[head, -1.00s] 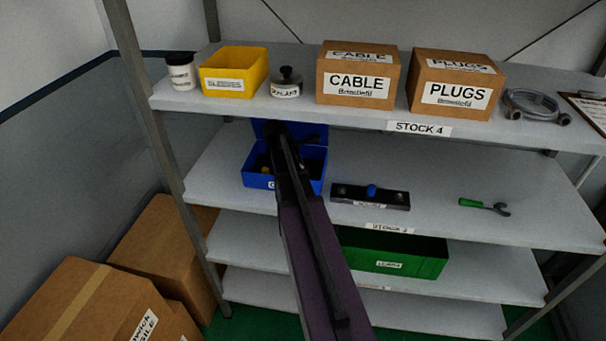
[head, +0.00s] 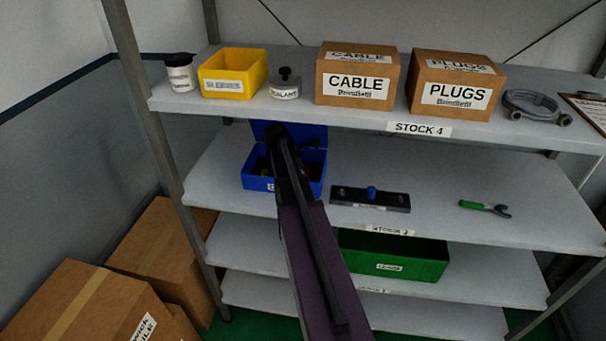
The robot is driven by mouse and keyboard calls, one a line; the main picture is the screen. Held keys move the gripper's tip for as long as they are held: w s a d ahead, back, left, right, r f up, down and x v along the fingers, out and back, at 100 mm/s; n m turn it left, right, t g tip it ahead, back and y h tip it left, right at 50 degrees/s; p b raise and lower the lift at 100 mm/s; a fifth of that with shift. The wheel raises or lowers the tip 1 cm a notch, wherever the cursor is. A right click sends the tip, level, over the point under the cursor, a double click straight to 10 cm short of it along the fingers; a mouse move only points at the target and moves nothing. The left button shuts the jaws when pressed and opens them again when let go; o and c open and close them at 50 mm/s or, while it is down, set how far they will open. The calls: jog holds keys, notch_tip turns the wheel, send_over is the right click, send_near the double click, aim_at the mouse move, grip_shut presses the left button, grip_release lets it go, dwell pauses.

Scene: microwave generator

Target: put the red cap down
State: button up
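My arm reaches up from the bottom of the head view, and its dark end is over the open blue box (head: 258,183) on the second shelf from the top. A small dark part, perhaps of my gripper (head: 309,144), shows just right of the arm at the box. The fingertips are hidden, so I cannot tell whether they are open or shut. I cannot make out the red cap clearly. A faint dark reddish patch shows inside the box, right of the arm, too small to identify.
Right of the box lie a dark block with a blue knob (head: 371,191) and a green-handled wrench (head: 485,208), with bare shelf between. The upper shelf (head: 420,128) overhangs the box and holds a yellow bin (head: 233,84) and cartons. A green crate (head: 400,268) is below.

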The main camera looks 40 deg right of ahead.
jog(key=shift+w+a, duration=0.1)
jog(key=shift+w, duration=0.1)
jog(key=shift+a+r+p, duration=0.15)
jog(key=shift+r+p, duration=0.85)
jog(key=shift+p, duration=0.05)
jog(key=p+v, duration=0.5)
jog(key=v, duration=0.1)
jog(key=shift+w+a+r, duration=0.1)
dwell(0.7)
